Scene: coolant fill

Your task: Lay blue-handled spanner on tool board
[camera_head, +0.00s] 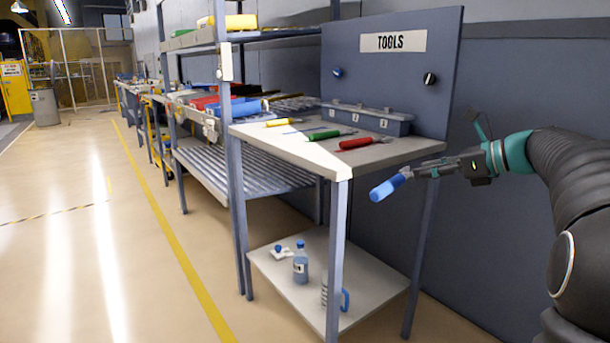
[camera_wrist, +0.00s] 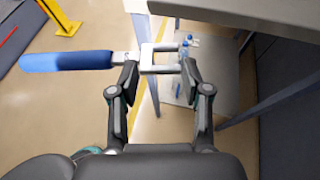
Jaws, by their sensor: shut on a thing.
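My gripper (camera_head: 424,172) is shut on the blue-handled spanner (camera_head: 387,188), out past the right side of the bench and a little below its top. In the wrist view the spanner's blue handle (camera_wrist: 68,62) points left, and its metal end lies between my fingertips (camera_wrist: 160,70). The tool board (camera_head: 392,75), an upright grey panel marked "TOOLS", stands at the back of the bench. It carries two round knobs. A grey rack (camera_head: 368,120) with numbered labels sits at its foot. The spanner is apart from board and bench.
On the bench top (camera_head: 310,150) lie a yellow-handled tool (camera_head: 283,122), a green-handled tool (camera_head: 325,135) and a red-handled tool (camera_head: 358,143). The bench's front right corner is bare.

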